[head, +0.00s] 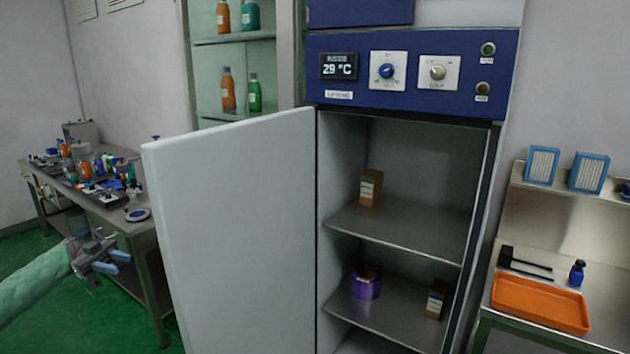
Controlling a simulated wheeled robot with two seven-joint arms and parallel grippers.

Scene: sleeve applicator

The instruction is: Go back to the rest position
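My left gripper (108,260) is at the lower left, at the end of my green-sleeved arm, in front of the cluttered table. Its two fingers look spread apart, with nothing seen between them. It is to the left of the open white door (235,240) of the blue-topped cabinet (405,75) and does not appear to touch it. My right gripper is not in view.
The cabinet's shelves (400,232) hold small brown boxes (371,187) and a purple item (366,285). A table (120,222) crowded with bottles stands left. A steel bench with an orange tray (540,303) stands right. Green floor (105,325) shows at lower left.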

